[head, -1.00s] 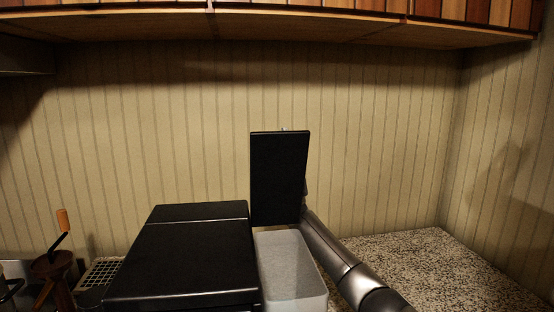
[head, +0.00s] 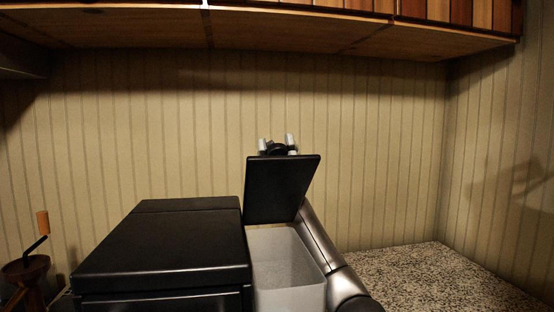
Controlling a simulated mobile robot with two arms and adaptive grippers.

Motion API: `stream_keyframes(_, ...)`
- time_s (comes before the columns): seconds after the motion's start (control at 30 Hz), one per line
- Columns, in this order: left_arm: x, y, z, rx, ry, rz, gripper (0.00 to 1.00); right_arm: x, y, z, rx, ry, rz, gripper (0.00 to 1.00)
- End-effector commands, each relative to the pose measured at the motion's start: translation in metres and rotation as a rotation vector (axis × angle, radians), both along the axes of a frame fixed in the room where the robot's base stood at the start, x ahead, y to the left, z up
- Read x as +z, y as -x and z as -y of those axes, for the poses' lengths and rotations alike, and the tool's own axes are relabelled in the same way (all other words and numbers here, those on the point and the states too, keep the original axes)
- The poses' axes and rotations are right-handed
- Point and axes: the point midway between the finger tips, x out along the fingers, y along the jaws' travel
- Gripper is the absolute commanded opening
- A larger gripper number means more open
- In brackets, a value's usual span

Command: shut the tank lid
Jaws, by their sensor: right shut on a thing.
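The black tank lid (head: 281,190) stands raised and tilted over the translucent tank (head: 288,262), whose open top shows below it. The tank is on the right side of a black coffee machine (head: 165,245). My right arm comes up from the lower right and passes behind the lid. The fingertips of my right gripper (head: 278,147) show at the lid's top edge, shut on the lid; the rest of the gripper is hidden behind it. My left gripper is not in view.
A speckled stone counter (head: 435,275) has free room to the right. A wooden grinder with a crank (head: 27,268) stands at the far left. Wooden cabinets (head: 290,32) hang overhead, in front of a paneled wall.

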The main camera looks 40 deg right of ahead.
Motion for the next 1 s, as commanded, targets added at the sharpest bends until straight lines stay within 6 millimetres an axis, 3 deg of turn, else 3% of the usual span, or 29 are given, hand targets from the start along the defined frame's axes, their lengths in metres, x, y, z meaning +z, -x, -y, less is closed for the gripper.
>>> stream_keyframes(0.47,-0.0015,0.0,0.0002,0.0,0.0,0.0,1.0,-0.0012,0.0021,-0.0012,0.0,0.008,0.014,0.0)
stream_keyframes(0.5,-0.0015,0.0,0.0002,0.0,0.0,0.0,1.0,-0.0012,0.0021,-0.0012,0.0,0.008,0.014,0.28)
stream_keyframes(0.67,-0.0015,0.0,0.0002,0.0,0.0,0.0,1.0,-0.0013,0.0021,-0.0011,0.0,0.008,0.014,0.49)
stream_keyframes(1.0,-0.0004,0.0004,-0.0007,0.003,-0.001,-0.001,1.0,-0.0004,0.001,-0.0006,0.0,0.005,0.008,0.49)
